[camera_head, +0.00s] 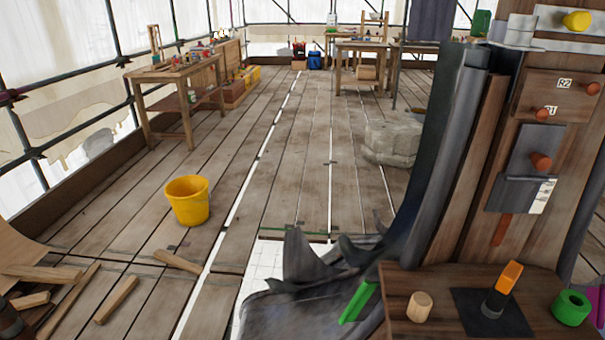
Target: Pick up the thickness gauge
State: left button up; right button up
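I cannot surely tell which thing is the thickness gauge. A small tool with an orange upper part and a dark grey lower part (502,287) stands tilted on a black pad (472,314) on the wooden ledge (400,283) at the lower right. A dark plate with a white marked strip (541,196) is on the upright wooden board above it, by an orange-brown knob (540,162). Neither of my grippers can be made out. A dark rounded shape at the lower left edge is cut off and too little shows to name it.
A pale wooden cylinder (420,306) and a green ring (571,307) flank the pad. Dark torn sheet metal (310,300) lies left of the ledge. A yellow bucket (187,200) and loose timber (117,299) are on the left floor. The middle planks are mostly clear.

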aim_at(493, 308)
jog(key=k+l+z, duration=0.2)
jog(key=k+l, duration=1.4)
jog(key=l, duration=0.15)
jog(key=i+j+z, duration=0.15)
jog(key=j, duration=0.15)
jog(key=i+j+z, duration=0.15)
jog(key=j, duration=0.15)
jog(key=i+j+z, duration=0.6)
